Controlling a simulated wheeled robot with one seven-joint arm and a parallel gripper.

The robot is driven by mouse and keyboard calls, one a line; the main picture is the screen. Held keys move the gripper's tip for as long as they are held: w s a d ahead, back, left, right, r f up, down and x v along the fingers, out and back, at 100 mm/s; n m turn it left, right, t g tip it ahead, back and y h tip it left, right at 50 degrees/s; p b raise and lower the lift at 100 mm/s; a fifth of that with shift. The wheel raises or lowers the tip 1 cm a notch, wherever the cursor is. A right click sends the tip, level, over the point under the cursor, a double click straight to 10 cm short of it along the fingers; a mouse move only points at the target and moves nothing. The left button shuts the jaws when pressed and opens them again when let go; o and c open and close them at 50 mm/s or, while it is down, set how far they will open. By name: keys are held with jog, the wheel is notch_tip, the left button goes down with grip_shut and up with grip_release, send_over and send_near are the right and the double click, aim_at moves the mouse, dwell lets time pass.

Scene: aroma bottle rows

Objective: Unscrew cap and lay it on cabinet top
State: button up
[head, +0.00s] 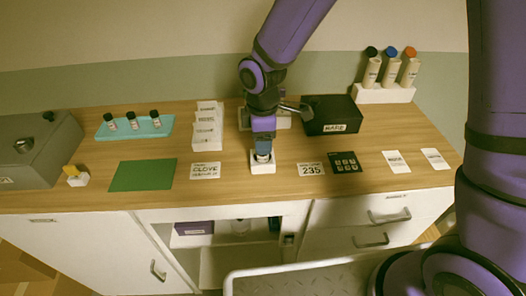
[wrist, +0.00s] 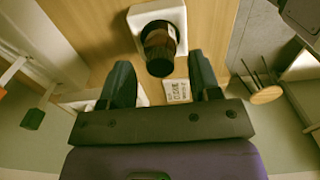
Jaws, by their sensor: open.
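My gripper (head: 263,149) points down over a small white holder (head: 263,167) near the front of the cabinet top. In the wrist view my gripper (wrist: 160,80) is open, its two dark fingers apart. A bottle with a dark, ribbed cap (wrist: 160,65) stands in the white holder (wrist: 176,14), between and just beyond the fingers. I see no contact between fingers and cap. In the head view the gripper mostly hides the bottle. The wooden cabinet top (head: 230,192) has bare room around the holder.
Cards reading CLOVE (head: 205,170) and 235 (head: 311,169) flank the holder. A green mat (head: 142,175) lies to the left. A teal tray (head: 104,134) holds three dark-capped vials. A black box (head: 333,114) and a white rack (head: 384,94) with coloured-cap bottles stand at back right.

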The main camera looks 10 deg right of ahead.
jog(key=m, duration=0.9)
jog(key=c, duration=1)
